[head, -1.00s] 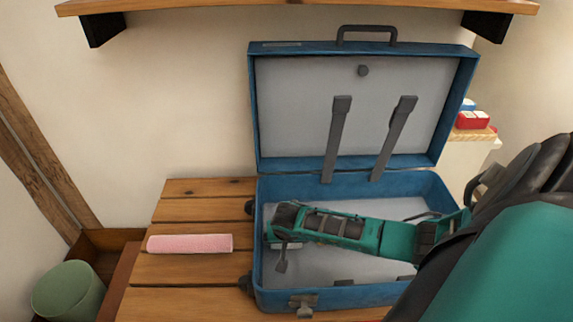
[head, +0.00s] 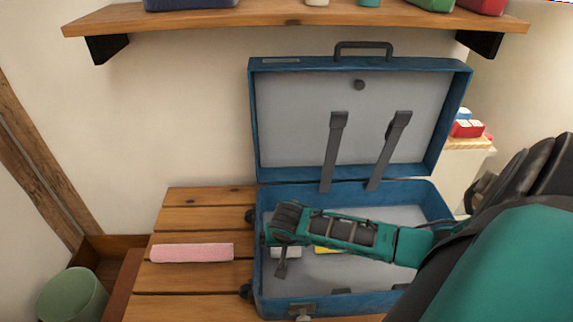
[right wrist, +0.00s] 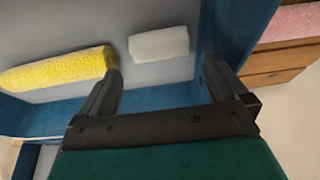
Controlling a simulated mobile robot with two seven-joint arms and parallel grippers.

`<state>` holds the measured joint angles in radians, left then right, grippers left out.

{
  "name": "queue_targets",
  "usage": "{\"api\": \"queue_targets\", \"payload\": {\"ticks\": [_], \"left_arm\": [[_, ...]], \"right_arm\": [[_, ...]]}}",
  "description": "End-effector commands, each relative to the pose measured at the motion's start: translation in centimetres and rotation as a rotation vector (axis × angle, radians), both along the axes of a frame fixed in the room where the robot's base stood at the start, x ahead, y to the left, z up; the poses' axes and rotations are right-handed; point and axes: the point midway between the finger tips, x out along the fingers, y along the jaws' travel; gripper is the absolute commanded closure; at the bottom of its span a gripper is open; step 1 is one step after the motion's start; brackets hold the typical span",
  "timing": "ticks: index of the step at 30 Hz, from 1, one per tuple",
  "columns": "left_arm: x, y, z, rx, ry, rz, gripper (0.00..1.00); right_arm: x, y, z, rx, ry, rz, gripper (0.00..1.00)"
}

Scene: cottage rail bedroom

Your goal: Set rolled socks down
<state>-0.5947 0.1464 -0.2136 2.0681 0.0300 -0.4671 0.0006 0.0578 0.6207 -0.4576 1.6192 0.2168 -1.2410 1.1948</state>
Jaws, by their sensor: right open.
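A small white roll (right wrist: 160,43), which looks like the rolled socks, lies on the grey floor of the open blue suitcase (head: 357,306). My right gripper (right wrist: 161,72) is open and empty; in the right wrist view the white roll lies beyond its fingertips, apart from them. A yellow roll (right wrist: 58,72) lies beside the white one; only a sliver of yellow (head: 322,250) shows in the head view, under my right arm. My right gripper (head: 281,262) is over the suitcase's left part. My left gripper is not in view.
A pink roll (head: 191,253) lies on the slatted wooden bench (head: 190,304) left of the suitcase. The suitcase lid (head: 290,120) stands open at the back, under a wall shelf (head: 280,16) with several items. A green bin (head: 72,298) stands at the lower left.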

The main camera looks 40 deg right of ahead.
Motion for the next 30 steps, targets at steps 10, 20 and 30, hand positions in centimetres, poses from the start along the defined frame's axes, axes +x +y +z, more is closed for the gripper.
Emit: {"api": "queue_targets", "payload": {"ticks": [10, 20, 30], "left_arm": [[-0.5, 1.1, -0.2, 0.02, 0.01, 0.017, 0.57], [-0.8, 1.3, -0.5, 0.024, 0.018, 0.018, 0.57], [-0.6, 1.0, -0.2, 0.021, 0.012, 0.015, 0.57]], "right_arm": [[-1.3, 1.0, 3.9, 0.0, 0.0, -0.001, 0.0], [-1.3, 1.0, 4.0, 0.0, 0.0, -0.001, 0.0], [-1.8, 1.9, 3.9, 0.007, 0.008, 0.03, 0.0]]}}
